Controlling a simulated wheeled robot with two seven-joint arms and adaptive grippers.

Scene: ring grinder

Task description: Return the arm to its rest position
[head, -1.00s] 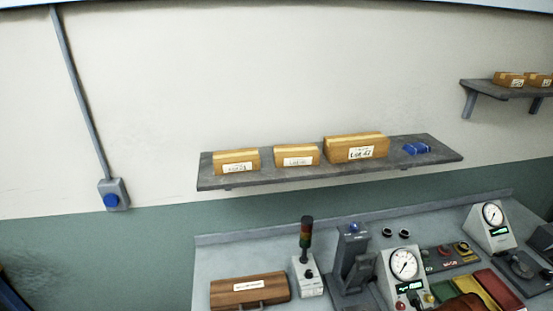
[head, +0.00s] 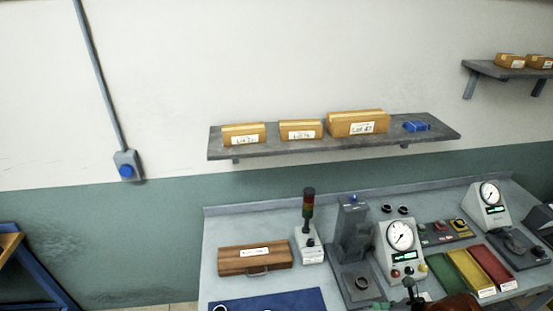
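Neither of my grippers can be made out in the head view. At the bottom edge, a dark upright piece (head: 411,290) and a rounded red-brown shape (head: 455,303) are cut off, and I cannot tell what they are. The grey grinder-like machine (head: 352,235) stands on the bench with a dark ring (head: 362,283) on its base. Two dark rings (head: 386,208) (head: 403,209) lie behind the dial gauge (head: 400,238).
The grey bench (head: 225,230) carries a wooden case (head: 255,260), a signal light (head: 308,215), a blue mat (head: 275,301) and green, yellow and red trays (head: 466,270). A second gauge (head: 487,195) stands right. A wall shelf (head: 275,148) holds boxes.

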